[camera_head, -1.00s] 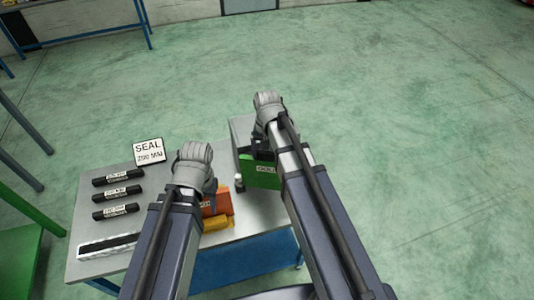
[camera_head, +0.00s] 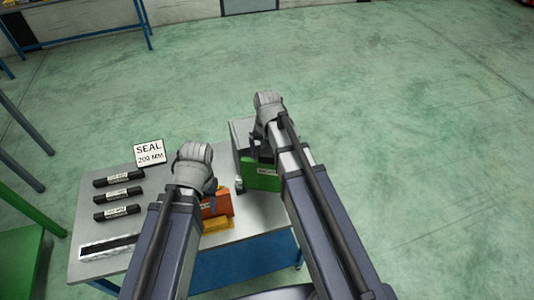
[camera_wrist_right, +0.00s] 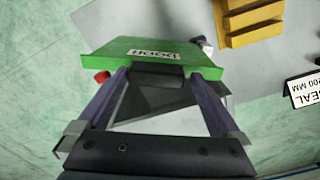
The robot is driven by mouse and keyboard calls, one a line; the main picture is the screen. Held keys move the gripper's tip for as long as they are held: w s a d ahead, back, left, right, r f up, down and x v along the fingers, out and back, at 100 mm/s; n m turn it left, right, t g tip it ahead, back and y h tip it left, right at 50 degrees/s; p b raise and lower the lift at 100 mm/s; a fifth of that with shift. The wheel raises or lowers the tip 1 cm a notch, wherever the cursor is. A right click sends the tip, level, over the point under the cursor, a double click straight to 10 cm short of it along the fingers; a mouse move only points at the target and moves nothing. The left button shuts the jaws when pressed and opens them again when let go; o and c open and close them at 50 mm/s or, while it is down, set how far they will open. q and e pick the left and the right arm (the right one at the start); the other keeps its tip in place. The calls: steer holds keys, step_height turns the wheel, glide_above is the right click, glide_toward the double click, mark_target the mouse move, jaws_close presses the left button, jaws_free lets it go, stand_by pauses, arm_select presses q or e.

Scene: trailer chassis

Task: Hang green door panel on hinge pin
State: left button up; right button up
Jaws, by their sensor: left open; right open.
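The green door panel (camera_head: 262,177), with a white "DOOR" label, is at the right end of the table by a grey box-like body (camera_head: 240,132). In the right wrist view the panel (camera_wrist_right: 205,68) lies across the fingertips. My right gripper (camera_head: 257,147) is open over the panel; its two fingers (camera_wrist_right: 157,80) reach the panel's near edge, and I cannot tell whether they touch it. A hinge pin cannot be made out for certain. My left gripper (camera_head: 211,187) is open above the orange-red block (camera_head: 217,205), its fingertips partly hidden by the hand.
A yellow stepped block (camera_head: 218,224) lies beside the orange-red one. A small red knob (camera_wrist_right: 102,76) shows by one finger.

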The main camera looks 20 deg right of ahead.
step_height(320, 180, up, 7)
steer(key=p, duration=0.6)
steer(key=shift+f, duration=0.2)
steer(key=shift+f, duration=0.15)
steer(key=s+a+f+n+b, duration=0.4)
steer(key=s+f+b, duration=0.3)
steer(key=f+b, duration=0.2)
steer(key=s+a+f+n+h+b, duration=0.1)
steer(key=s+a+f+n+b, duration=0.3)
steer(key=s+a+f+b, duration=0.2)
step_height(320, 180, down, 3)
steer(key=s+b, duration=0.1)
steer(key=b, duration=0.2)
steer(key=shift+s+a+r+n, duration=0.15)
steer(key=shift+a+n, duration=0.15)
